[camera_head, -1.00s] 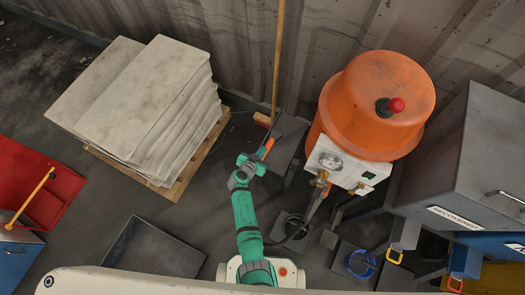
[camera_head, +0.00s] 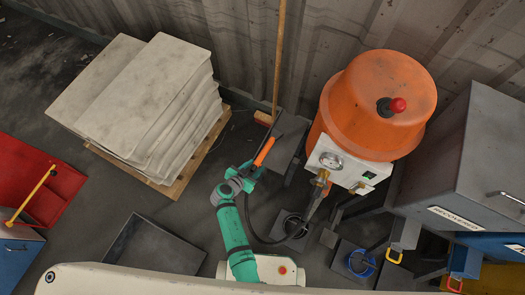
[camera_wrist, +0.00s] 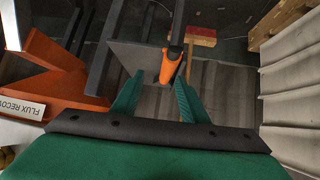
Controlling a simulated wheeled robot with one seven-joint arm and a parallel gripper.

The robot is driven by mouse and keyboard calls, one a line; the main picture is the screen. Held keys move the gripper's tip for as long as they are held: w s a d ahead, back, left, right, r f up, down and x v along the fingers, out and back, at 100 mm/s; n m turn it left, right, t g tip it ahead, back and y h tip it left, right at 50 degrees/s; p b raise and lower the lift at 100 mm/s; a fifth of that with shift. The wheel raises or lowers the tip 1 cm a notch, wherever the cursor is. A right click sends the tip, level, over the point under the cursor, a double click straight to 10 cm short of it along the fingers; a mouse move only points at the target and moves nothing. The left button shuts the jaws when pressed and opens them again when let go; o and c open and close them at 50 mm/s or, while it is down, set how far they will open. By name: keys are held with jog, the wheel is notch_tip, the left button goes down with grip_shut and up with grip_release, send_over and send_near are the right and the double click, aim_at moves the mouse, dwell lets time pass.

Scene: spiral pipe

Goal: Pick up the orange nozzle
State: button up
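The orange nozzle (camera_head: 264,151) has an orange grip and a thin dark upper part. It leans beside a dark grey stand, and a black hose runs down from it. In the wrist view the orange grip (camera_wrist: 170,65) is between and slightly beyond my green fingertips, nearer the right one. My gripper (camera_head: 250,171) is open around the lower end of the grip, with a visible gap between its fingers (camera_wrist: 160,78). I cannot tell whether either finger touches the nozzle.
The dark grey stand (camera_head: 290,138) is close to the nozzle. A broom (camera_head: 278,70) leans on the wall behind. An orange tank (camera_head: 375,105) stands to the right, and a pallet of stacked white sheets (camera_head: 140,105) to the left. An empty dark tray (camera_head: 155,250) lies below left.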

jog(key=shift+w+a+r+m+g, duration=0.15)
jog(key=shift+a+r+g, duration=0.2)
jog(key=shift+r+g, duration=0.2)
jog(key=shift+s+a+r+m+g, duration=0.15)
jog(key=shift+a+r+g, duration=0.2)
jog(key=shift+r+g, duration=0.2)
jog(key=s+a+r+g+y, duration=0.1)
jog(key=s+a+r+g, duration=0.1)
jog(key=a+g, duration=0.15)
jog(key=n, duration=0.1)
send_over(251, 170)
jog(key=s+a, duration=0.2)
jog(key=a, duration=0.1)
jog(key=shift+f, duration=2.25)
jog(key=shift+d+r+x, duration=0.1)
jog(key=shift+d+x, duration=0.1)
jog(key=shift+x, duration=1.2)
jog(key=shift+d+r+x, duration=0.1)
jog(key=shift+d+x, duration=0.1)
jog(key=shift+x, duration=1.2)
jog(key=shift+c, duration=0.2)
jog(key=shift+d, duration=0.1)
grip_shut()
